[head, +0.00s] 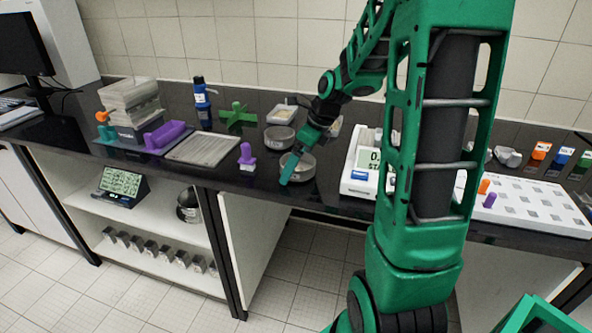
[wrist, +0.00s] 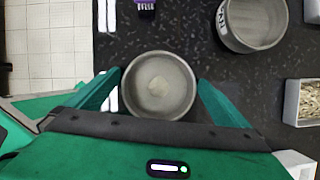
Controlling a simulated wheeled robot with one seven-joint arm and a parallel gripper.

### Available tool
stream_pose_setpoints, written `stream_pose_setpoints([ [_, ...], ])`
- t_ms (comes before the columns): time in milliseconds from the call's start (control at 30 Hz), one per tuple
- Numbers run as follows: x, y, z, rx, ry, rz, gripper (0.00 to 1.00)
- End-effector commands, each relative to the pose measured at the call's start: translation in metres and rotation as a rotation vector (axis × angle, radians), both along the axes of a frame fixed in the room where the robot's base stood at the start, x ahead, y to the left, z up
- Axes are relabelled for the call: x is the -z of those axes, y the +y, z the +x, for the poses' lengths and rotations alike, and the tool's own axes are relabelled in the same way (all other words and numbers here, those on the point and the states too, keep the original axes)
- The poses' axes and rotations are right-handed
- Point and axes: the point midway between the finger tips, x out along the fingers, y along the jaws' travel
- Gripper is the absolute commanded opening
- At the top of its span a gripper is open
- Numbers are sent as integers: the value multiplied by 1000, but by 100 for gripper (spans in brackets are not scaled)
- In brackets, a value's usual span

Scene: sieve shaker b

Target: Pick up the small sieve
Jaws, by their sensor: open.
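A small round grey sieve (wrist: 158,87) with a pale patch in its middle lies between the two green fingers of my open gripper (wrist: 160,77) in the wrist view. A gap shows between the sieve and at least the left finger. In the head view the same sieve (head: 302,167) sits on the black counter near its front edge, partly hidden by my gripper (head: 291,172). A second round sieve (wrist: 252,24), with lettering on its side, stands behind it to the right in the wrist view; it also shows in the head view (head: 279,139).
A purple-handled brush (head: 247,157) stands to the left of the small sieve. A white scale (head: 367,172) with a display is to its right. A tray with pale contents (wrist: 305,101) lies right in the wrist view. The counter's front edge is close.

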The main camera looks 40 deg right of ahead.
Motion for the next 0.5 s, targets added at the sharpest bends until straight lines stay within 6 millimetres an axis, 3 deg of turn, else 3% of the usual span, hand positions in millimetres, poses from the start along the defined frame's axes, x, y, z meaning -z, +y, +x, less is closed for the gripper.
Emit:
stream_pose_setpoints([
  [67,0,0,0,0,0,0,98],
  [233,0,0,0,0,0,0,57],
  [500,-1,0,0,0,0,0,54],
])
